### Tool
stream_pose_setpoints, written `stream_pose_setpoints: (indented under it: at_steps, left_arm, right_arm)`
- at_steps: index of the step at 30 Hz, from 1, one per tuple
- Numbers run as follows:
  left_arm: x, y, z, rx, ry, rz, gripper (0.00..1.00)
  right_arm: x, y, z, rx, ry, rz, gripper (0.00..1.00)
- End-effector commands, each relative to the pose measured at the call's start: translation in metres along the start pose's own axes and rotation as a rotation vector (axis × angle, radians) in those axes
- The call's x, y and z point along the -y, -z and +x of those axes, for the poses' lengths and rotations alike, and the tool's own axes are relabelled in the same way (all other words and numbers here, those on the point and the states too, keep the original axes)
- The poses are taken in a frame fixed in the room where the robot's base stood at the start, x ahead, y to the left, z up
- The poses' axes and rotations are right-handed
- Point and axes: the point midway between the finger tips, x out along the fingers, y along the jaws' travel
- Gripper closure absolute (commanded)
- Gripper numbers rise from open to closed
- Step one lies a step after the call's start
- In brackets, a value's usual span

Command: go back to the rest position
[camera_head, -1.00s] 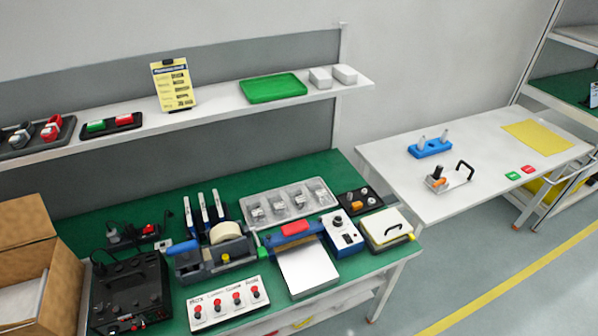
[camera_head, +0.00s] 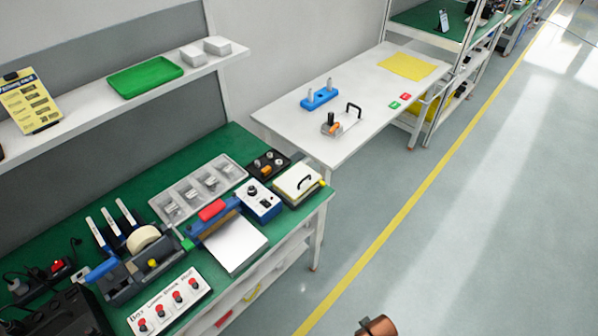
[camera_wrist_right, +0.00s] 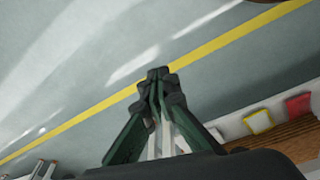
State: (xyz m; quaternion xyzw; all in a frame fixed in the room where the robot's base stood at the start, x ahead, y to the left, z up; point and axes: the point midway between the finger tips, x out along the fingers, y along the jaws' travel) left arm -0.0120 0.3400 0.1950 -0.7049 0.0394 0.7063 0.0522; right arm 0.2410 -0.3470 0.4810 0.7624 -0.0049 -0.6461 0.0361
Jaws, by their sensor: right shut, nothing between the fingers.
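My right gripper (camera_wrist_right: 158,76) shows in the right wrist view, its fingertips together with nothing between them. It is over the grey floor, apart from any object. A yellow floor line passes behind its fingertips. In the head view neither gripper shows. A copper-coloured rounded part pokes in at the bottom edge of the head view; I cannot tell what it belongs to. My left gripper is out of view.
The green-topped bench (camera_head: 232,152) holds a tray of compartments (camera_head: 198,190), a tape dispenser and a red-button box (camera_head: 168,301). Drawers or bins lie below. A white table (camera_head: 300,130) stands behind it. The floor (camera_head: 470,240) to the right is clear.

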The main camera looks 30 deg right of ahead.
Motion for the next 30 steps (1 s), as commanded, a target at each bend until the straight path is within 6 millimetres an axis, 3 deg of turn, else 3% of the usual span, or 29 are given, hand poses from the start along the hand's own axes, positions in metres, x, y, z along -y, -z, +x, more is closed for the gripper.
stream_pose_setpoints:
  at_steps: [5,9,15,22,25,30]
  left_arm:
    - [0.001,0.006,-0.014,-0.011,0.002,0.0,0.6]
    - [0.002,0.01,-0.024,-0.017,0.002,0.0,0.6]
    - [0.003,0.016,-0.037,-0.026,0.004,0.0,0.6]
    - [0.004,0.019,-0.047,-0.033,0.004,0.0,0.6]
    - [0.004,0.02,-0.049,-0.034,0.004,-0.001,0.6]
    - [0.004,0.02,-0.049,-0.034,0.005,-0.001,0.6]
  right_arm:
    - [0.011,-0.039,0.074,0.034,0.015,-0.017,1.0]
    - [0.02,-0.085,0.126,0.059,0.025,-0.032,1.0]
    - [0.029,-0.163,0.175,0.092,0.037,-0.057,1.0]
    - [0.032,-0.24,0.193,0.12,0.046,-0.078,1.0]
    - [0.031,-0.258,0.195,0.126,0.047,-0.084,1.0]
    - [0.031,-0.267,0.195,0.128,0.048,-0.086,1.0]
